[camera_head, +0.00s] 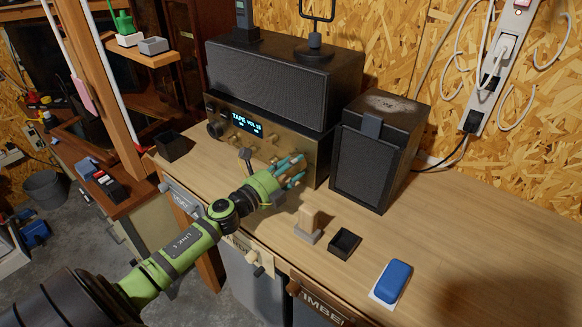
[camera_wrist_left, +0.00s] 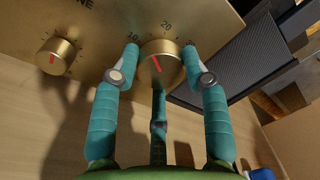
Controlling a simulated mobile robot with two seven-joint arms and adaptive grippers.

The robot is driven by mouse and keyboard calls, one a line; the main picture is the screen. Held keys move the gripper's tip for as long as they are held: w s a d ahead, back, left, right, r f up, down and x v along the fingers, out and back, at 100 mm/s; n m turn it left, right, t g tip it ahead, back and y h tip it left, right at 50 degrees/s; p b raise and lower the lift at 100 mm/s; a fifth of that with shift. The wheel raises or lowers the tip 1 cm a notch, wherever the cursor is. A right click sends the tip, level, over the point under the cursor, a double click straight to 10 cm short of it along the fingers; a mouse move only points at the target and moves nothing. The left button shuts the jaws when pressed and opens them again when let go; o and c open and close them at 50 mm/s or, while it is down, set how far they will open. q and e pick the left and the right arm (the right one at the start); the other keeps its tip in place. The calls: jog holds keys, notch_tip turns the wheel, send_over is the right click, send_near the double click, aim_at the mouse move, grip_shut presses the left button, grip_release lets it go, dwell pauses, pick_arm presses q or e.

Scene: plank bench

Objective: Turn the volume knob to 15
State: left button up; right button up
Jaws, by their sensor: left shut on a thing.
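The brass-faced stereo receiver (camera_head: 265,135) stands on the bench under a large speaker; its lit display (camera_head: 246,125) reads "TAPE VOL" with small digits that I cannot read surely. In the left wrist view the volume knob (camera_wrist_left: 160,62) is a round brass knob with a red mark, and 10 and 20 are printed around it. The mark tilts up and slightly left, roughly between them. My left gripper (camera_head: 298,170) is at the receiver's front right; its teal fingers (camera_wrist_left: 160,58) are shut around the knob's sides, with a third finger below. My right gripper is not in view.
A second brass knob (camera_wrist_left: 55,58) sits left of the volume knob. A black speaker (camera_head: 378,150) stands right of the receiver. A wooden block on a grey base (camera_head: 307,226), a small black tray (camera_head: 343,243) and a blue object (camera_head: 391,281) lie nearer the bench edge.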

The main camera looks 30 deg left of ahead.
pick_arm(q)
jog(key=shift+d+f, duration=0.2)
jog(key=shift+d, duration=0.05)
jog(key=o, duration=1.1)
jog(key=shift+o, duration=0.2)
jog(key=shift+r, duration=0.1)
jog(key=shift+s+a, duration=0.1)
jog(key=shift+s, duration=0.2)
jog(key=s, duration=0.3)
jog(key=s+a, duration=0.1)
jog(key=s, duration=0.7)
jog(key=shift+s+a, duration=0.15)
jog(key=shift+a, duration=0.2)
